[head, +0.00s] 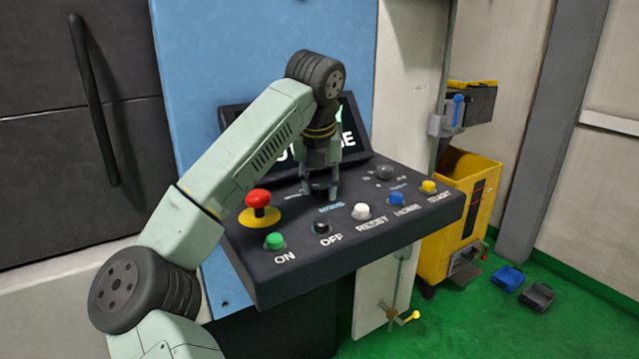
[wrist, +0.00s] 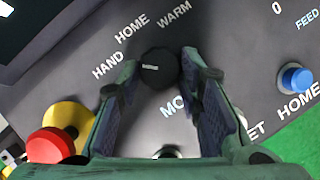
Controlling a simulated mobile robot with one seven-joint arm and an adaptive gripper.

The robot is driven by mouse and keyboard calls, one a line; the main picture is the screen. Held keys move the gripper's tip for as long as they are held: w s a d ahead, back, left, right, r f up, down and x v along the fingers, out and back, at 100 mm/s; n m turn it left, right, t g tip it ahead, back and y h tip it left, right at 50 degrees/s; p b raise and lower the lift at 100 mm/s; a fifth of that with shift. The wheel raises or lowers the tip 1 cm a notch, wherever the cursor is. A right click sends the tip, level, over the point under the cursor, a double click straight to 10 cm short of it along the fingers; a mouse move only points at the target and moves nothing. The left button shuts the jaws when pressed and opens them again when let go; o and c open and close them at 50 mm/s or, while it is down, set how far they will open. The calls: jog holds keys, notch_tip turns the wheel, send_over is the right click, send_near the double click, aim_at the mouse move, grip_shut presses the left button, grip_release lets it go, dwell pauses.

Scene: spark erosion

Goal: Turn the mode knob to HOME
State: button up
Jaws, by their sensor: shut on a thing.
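The mode knob (wrist: 160,68) is a black round knob on the dark sloped panel. In the wrist view the labels HAND (wrist: 107,65), HOME (wrist: 131,28) and WARM (wrist: 174,14) arc around its far side. A small pale mark on the knob top lies on its left, on the side of HAND; its exact setting is hard to tell. My gripper (head: 320,189) points down over the knob in the head view. Its two fingers are shut on the knob, one on each side. The fingers hide part of the MODE label below the knob.
A red emergency button (head: 257,200) stands left of the knob. Green (head: 275,241), black (head: 321,227), white (head: 361,211), blue (head: 397,199) and yellow (head: 428,187) buttons line the front edge. A small black knob (head: 384,172) is to the right. A screen stands behind my gripper.

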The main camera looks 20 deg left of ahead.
jog(key=shift+m, duration=0.3)
jog(key=m, duration=0.1)
jog(key=m+h, duration=0.1)
jog(key=m, duration=0.1)
jog(key=shift+a+m+h, duration=0.25)
jog(key=shift+m+h, duration=0.05)
jog(key=shift+m, duration=0.1)
jog(key=shift+a+m+h, duration=0.15)
jog(key=shift+m+h, duration=0.75)
jog(key=shift+m, duration=1.3)
jog(key=o, duration=1.2)
jog(key=shift+c, duration=0.2)
jog(key=shift+r, duration=0.1)
jog(key=v, duration=1.2)
jog(key=shift+w, duration=0.2)
